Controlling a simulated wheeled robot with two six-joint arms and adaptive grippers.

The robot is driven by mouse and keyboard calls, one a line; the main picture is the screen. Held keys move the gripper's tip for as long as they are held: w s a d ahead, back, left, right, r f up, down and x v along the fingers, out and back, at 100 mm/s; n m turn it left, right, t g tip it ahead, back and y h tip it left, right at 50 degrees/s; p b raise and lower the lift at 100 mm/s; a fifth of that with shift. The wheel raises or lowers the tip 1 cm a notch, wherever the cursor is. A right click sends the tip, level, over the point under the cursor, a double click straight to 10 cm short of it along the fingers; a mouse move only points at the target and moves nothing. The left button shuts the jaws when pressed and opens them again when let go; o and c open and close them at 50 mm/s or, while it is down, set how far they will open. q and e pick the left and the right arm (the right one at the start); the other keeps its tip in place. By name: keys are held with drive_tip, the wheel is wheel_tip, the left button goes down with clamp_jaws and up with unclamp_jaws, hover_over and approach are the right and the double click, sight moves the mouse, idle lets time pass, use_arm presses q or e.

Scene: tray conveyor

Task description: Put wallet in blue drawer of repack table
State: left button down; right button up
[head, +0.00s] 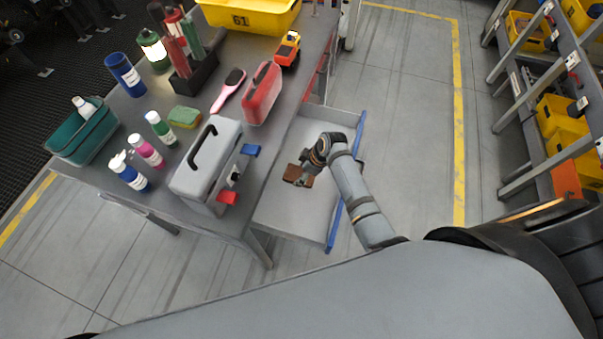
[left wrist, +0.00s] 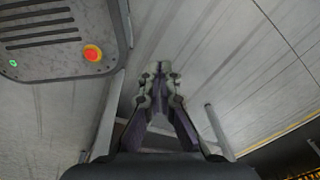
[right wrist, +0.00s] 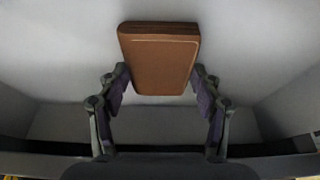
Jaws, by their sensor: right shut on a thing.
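The brown wallet (head: 293,175) is held in my right gripper (head: 306,168). In the right wrist view the wallet (right wrist: 160,62) sits between the two fingers of the right gripper (right wrist: 160,82), above pale drawer walls. The blue-edged drawer (head: 283,213) of the grey repack table (head: 118,188) is pulled open, and wallet and gripper are over its inside. I cannot tell whether the wallet touches the drawer's floor. My left gripper (left wrist: 162,72) shows only in the left wrist view, its fingertips together with nothing between them, over grey floor.
On the table are a grey toolbox (head: 207,163), a red case (head: 262,95), a hairbrush (head: 228,92), several bottles, a teal basket (head: 82,140) and a yellow bin (head: 250,15). A shelf with yellow bins (head: 553,120) stands right. The floor between is free.

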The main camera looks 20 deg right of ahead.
drive_tip(key=shift+a, duration=0.1)
drive_tip(key=shift+f, duration=0.1)
drive_tip(key=o, duration=1.2)
drive_tip(key=shift+c, duration=0.2)
use_arm(q)
drive_tip(key=shift+w+f, duration=0.1)
drive_tip(key=shift+w, duration=0.85)
use_arm(e)
drive_tip(key=shift+r+p, duration=0.2)
drive_tip(key=shift+p, duration=0.1)
use_arm(q)
drive_tip(key=shift+w+r, duration=0.25)
use_arm(e)
drive_tip(key=v, duration=1.2)
